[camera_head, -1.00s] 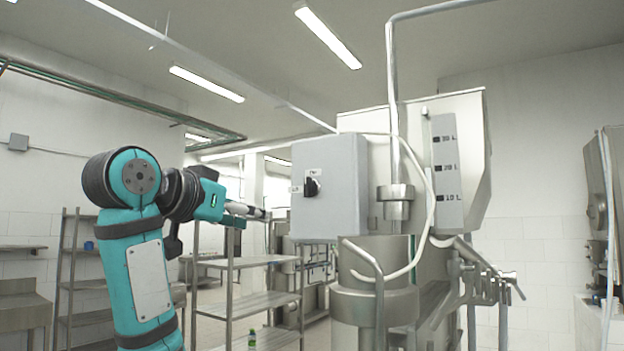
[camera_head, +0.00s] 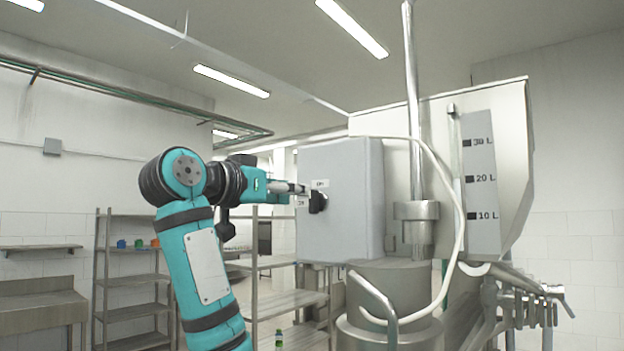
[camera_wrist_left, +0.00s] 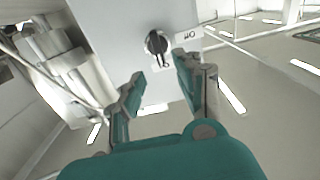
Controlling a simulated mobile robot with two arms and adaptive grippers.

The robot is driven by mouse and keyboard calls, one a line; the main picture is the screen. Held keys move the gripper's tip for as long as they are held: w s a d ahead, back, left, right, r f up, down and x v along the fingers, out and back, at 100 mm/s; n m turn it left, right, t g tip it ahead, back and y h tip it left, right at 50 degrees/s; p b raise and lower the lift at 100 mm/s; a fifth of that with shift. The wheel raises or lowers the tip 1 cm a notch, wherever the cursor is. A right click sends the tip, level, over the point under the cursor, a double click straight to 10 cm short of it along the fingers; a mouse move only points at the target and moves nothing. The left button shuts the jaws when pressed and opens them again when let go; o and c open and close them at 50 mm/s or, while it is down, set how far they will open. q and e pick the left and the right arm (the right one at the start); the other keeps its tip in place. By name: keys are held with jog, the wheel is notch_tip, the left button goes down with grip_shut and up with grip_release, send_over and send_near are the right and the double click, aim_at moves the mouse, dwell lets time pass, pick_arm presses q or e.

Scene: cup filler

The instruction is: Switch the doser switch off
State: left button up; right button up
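The doser switch (camera_head: 318,202) is a black rotary knob on the front of a grey control box (camera_head: 350,195). It also shows in the left wrist view (camera_wrist_left: 155,43), with one small white label (camera_wrist_left: 187,36) beside it and another (camera_wrist_left: 153,82) partly between my fingers. My left gripper (camera_head: 300,188) is close in front of the switch. In the left wrist view the left gripper (camera_wrist_left: 159,70) is open and empty, its fingertips apart and just short of the knob. I cannot tell which label the knob points to. My right gripper is not in view.
The box sits against a steel hopper with a litre scale (camera_head: 481,185). A vertical pipe (camera_head: 414,120) and a white hose (camera_head: 459,215) run beside the box. Metal shelves (camera_head: 130,280) stand behind on the left.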

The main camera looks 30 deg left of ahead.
aim_at(311, 193)
pick_arm(q)
jog(key=w+p, duration=0.1)
jog(key=w, duration=0.1)
jog(key=w+p, duration=0.1)
jog(key=w, duration=0.1)
jog(key=w+p, duration=0.1)
jog(key=w, duration=0.1)
jog(key=shift+w+d, duration=0.25)
jog(key=shift+s+r, duration=0.1)
jog(key=shift+s, duration=0.05)
grip_shut()
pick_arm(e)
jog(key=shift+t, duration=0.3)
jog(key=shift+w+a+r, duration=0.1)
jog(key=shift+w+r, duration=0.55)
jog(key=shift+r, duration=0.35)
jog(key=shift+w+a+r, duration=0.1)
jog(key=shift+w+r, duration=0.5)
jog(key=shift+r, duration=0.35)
